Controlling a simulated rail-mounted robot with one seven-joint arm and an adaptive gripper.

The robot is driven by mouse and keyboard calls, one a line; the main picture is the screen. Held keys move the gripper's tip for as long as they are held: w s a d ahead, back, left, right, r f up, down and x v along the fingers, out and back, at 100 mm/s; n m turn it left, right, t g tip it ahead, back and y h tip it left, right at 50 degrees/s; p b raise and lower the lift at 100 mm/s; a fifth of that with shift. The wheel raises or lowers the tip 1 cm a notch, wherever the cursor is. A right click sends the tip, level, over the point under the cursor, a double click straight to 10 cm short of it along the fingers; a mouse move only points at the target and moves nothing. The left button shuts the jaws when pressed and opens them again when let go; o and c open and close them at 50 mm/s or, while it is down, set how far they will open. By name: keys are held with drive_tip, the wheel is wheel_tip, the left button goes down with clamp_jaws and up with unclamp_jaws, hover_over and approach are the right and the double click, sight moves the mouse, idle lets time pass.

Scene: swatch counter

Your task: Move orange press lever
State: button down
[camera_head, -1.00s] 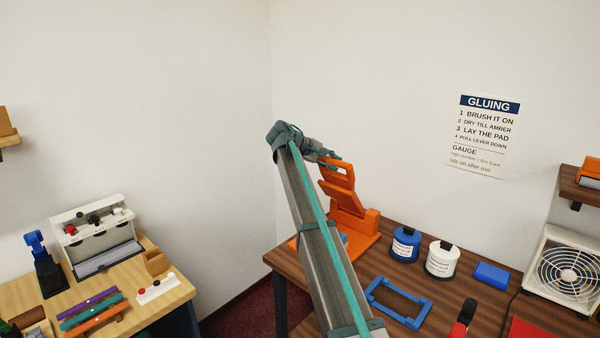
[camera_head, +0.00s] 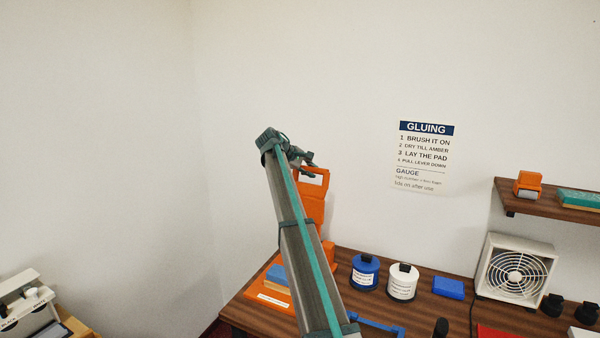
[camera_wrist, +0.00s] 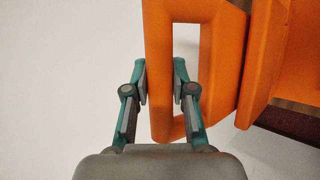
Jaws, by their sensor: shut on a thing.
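The orange press lever (camera_head: 313,208) stands raised and close to upright on its orange press at the back left of the dark wooden table. Its top is a handle loop, seen close up in the wrist view (camera_wrist: 224,75) with a slot through it. My gripper (camera_wrist: 161,82) is shut on one side bar of this loop, a finger on each side. In the head view my gripper (camera_head: 306,167) is small at the lever's top. My arm hides part of the press. The press base (camera_head: 272,299) shows left of my arm, with a blue block (camera_head: 278,274) over it.
Right of the press stand a blue pot (camera_head: 365,272), a white pot (camera_head: 402,283) and a blue block (camera_head: 448,288). A blue frame (camera_head: 378,327) lies nearer. A white fan (camera_head: 514,272) and a shelf (camera_head: 545,203) are at the right.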

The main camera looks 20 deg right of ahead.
drive_tip(key=shift+w+d, duration=0.1)
drive_tip(key=shift+w, duration=0.05)
drive_tip(key=c, duration=0.9)
unclamp_jaws()
drive_tip(key=shift+c, duration=0.2)
drive_tip(key=v, duration=1.2)
